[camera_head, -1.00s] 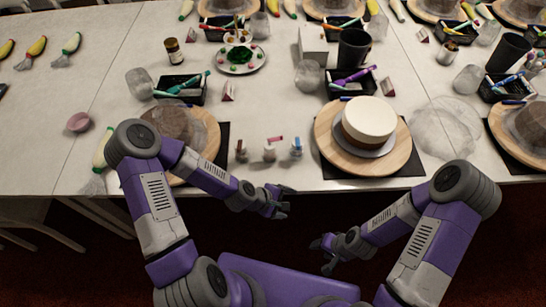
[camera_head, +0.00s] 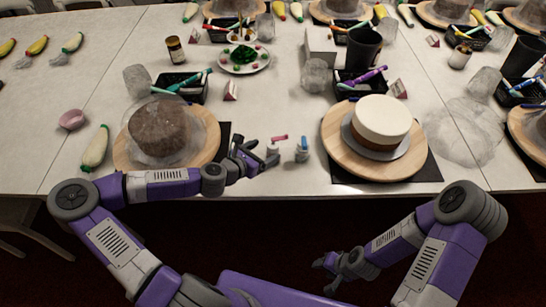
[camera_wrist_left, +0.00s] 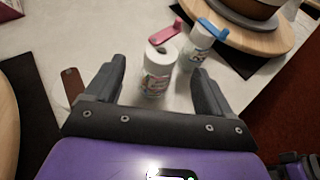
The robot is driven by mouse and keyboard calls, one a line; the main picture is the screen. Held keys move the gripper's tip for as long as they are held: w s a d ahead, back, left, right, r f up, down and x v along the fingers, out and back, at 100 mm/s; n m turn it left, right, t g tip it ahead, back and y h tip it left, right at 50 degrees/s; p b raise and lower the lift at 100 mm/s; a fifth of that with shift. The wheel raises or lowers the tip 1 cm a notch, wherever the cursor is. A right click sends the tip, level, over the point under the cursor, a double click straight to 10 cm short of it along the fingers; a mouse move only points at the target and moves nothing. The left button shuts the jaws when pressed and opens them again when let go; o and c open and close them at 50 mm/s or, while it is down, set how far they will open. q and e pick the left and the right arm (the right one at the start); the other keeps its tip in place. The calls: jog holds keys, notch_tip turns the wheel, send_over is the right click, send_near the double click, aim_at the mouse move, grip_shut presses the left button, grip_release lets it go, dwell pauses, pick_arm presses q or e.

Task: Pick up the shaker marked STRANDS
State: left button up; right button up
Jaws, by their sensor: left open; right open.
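Two small white shakers stand upright on the table, one with a pink lid (camera_head: 272,152) and one with a blue lid (camera_head: 302,152). Both also show in the left wrist view, the pink-lidded shaker (camera_wrist_left: 157,77) and the blue-lidded shaker (camera_wrist_left: 197,50). A brown-lidded thing (camera_wrist_left: 72,84) shows there at the left, partly behind a finger. I cannot read STRANDS on any label. My left gripper (camera_head: 257,158) is open just left of the pink-lidded shaker, which appears between its fingers in the wrist view. My right gripper (camera_head: 328,273) is open and empty, low in front of the table.
A white cake on a wooden turntable (camera_head: 338,157) stands at the right, and a brown cake on another turntable (camera_head: 207,137) at the left. Black pen trays (camera_head: 182,96) and cups stand behind. The table between the shakers and the pen trays is mostly clear.

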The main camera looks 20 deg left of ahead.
aim_at(276, 147)
pick_arm(q)
jog(key=shift+w+d+f, duration=0.1)
jog(key=shift+w+f, duration=0.15)
jog(key=shift+f, duration=0.25)
jog(key=shift+w+d+f, duration=0.1)
jog(key=shift+w+f, duration=0.1)
jog(key=shift+f, duration=0.25)
jog(key=b+x, duration=0.2)
jog(key=x, duration=0.4)
jog(key=shift+w+d+f, duration=0.1)
jog(key=shift+w, duration=0.1)
pick_arm(e)
notch_tip(276, 147, down, 3)
jog(key=shift+f, duration=0.1)
pick_arm(q)
jog(key=c, duration=1.2)
